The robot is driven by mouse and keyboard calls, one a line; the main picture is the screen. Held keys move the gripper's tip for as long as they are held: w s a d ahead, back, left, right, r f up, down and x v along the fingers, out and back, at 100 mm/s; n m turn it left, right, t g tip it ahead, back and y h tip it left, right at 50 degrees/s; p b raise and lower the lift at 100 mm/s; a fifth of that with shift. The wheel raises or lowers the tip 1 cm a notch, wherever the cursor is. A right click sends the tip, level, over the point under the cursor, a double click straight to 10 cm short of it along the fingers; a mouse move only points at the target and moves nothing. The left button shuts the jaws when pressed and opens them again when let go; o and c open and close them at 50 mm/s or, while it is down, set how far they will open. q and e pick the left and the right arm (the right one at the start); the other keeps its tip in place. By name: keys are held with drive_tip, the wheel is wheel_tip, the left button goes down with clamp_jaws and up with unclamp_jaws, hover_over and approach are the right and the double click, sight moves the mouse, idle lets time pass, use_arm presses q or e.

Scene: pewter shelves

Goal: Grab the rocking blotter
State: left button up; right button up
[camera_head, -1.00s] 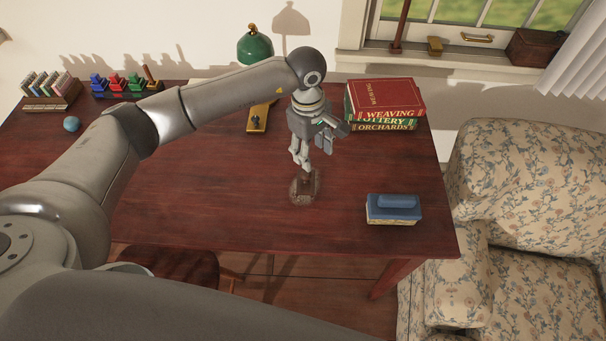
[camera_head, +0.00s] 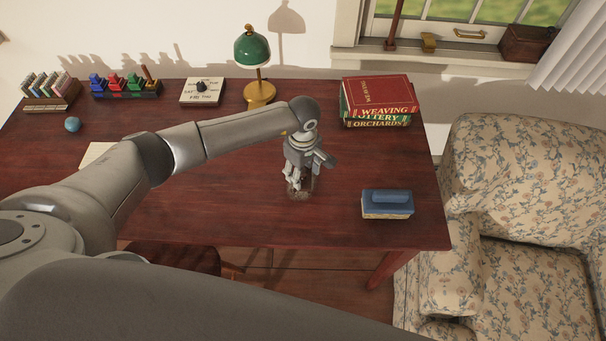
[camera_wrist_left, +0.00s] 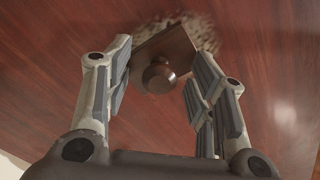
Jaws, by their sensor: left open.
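The rocking blotter shows in the left wrist view as a brown wooden plate with a round knob (camera_wrist_left: 159,75), with a speckled patch beside it. It sits on the dark red table. My left gripper (camera_head: 298,192) points down right over it in the head view and hides most of it. In the left wrist view my left gripper (camera_wrist_left: 163,92) is open, with its fingers on either side of the knob and plate. I cannot tell whether a finger touches the blotter. My right gripper is in neither view.
A blue block with a tan underside (camera_head: 387,204) lies to the right on the table (camera_head: 240,215). Stacked books (camera_head: 380,100) stand at the back right, a green lamp (camera_head: 252,50) at the back. A floral armchair (camera_head: 530,190) is beyond the right edge.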

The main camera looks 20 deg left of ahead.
use_arm(q)
drive_tip(key=shift+f, duration=0.2)
clamp_jaws()
drive_tip(key=shift+r, duration=0.2)
